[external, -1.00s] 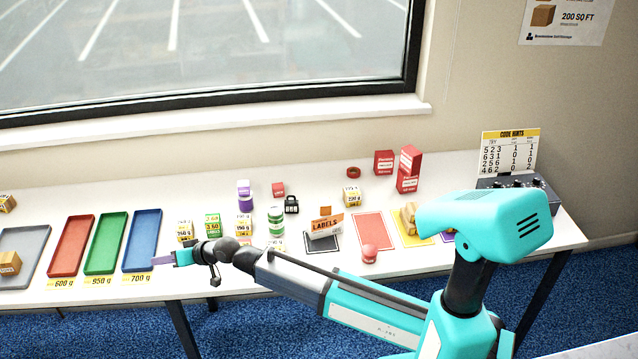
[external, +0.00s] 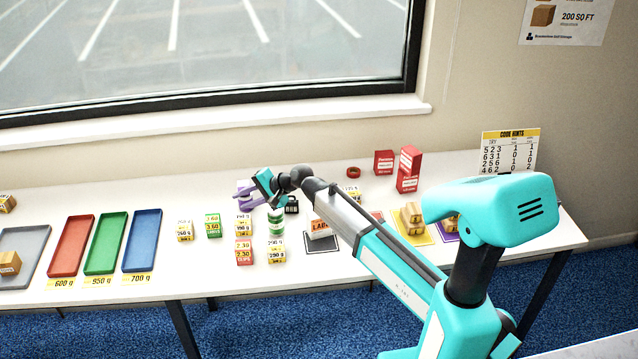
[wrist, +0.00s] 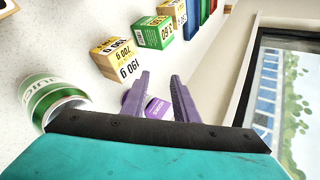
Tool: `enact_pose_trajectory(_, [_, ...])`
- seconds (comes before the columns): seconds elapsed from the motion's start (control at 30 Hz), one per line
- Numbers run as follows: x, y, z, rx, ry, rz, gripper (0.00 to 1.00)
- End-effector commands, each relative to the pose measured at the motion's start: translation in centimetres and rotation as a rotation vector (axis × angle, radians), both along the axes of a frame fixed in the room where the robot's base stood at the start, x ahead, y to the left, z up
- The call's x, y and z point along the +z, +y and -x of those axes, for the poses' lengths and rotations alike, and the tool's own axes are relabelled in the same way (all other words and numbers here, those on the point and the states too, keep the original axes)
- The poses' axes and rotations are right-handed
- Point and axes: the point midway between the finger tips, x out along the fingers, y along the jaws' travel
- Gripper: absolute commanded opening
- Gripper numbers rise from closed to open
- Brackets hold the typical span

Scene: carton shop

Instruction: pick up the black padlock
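The black padlock (external: 292,207) stands on the white table in the external view, just right of my gripper and partly behind my wrist. I cannot make it out in the wrist view. My gripper (external: 243,193) is over the table, left of the padlock, with its purple fingers pointing left. In the wrist view the fingers of my gripper (wrist: 160,82) are apart. A purple item (wrist: 157,104) shows between and beyond them; no grip on it is visible.
A green-and-white can (external: 276,224) stands just in front of the padlock; it also shows in the wrist view (wrist: 50,102). Small weight-marked boxes (external: 244,225) stand left of it. Red cartons (external: 409,170) stand at the back right. Table between the blue tray (external: 142,240) and boxes is clear.

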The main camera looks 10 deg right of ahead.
Motion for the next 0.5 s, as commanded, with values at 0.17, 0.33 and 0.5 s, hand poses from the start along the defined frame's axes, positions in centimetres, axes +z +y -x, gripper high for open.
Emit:
enact_pose_trajectory(0.17, [0.1,-5.6,-2.3,-0.11,0.188,-0.075,0.27])
enact_pose_trajectory(0.33, [0.3,-10.2,-3.7,-0.199,0.354,-0.148,0.27])
enact_pose_trajectory(0.5, [0.7,-14.8,-4.8,-0.281,0.509,-0.222,0.27])
